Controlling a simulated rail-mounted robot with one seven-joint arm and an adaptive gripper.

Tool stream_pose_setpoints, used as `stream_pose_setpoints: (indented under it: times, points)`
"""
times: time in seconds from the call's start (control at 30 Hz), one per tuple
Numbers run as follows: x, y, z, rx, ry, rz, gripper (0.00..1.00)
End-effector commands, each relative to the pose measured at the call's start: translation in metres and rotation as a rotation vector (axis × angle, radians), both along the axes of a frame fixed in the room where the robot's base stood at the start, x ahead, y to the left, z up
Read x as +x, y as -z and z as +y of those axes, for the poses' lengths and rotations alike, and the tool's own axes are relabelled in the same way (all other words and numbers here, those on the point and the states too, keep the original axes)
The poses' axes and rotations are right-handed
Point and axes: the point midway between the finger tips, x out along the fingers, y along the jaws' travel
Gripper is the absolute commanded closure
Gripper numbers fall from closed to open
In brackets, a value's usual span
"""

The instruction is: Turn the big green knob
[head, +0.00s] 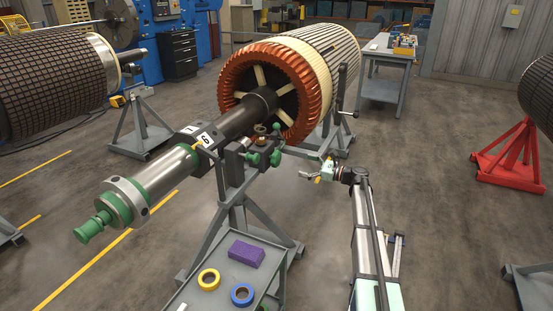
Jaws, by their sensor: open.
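Several green knobs sit on the dark clamp block at the top of the grey rotor stand (233,195). A larger-looking green knob (275,157) is on the block's front right side. Another green knob (252,158) is just left of it, and a smaller one (276,127) is on top. I cannot tell for sure which is the big one. My gripper (311,176) is open and empty. It is to the right of and lower in the picture than the knobs, apart from them.
The rotor shaft (165,175) with green rings rests on the stand, with the copper-ended rotor (275,90) behind. A grey tray (222,275) holds a purple block (246,253) and tape rolls.

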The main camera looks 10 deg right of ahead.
Motion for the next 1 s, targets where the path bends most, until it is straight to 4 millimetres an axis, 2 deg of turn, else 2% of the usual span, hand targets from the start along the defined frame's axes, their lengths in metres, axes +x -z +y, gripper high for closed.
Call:
stream_pose_setpoints:
  times: [0.1, 0.53, 0.8, 1.0]
  points:
    - [0.015, -0.002, 0.021, 0.000, -0.003, 0.000, 0.01]
    - [0.059, -0.001, 0.088, 0.000, -0.002, 0.000, 0.01]
    - [0.073, 0.000, 0.109, -0.001, -0.001, 0.001, 0.01]
    - [0.074, 0.001, 0.111, -0.001, 0.000, 0.001, 0.01]
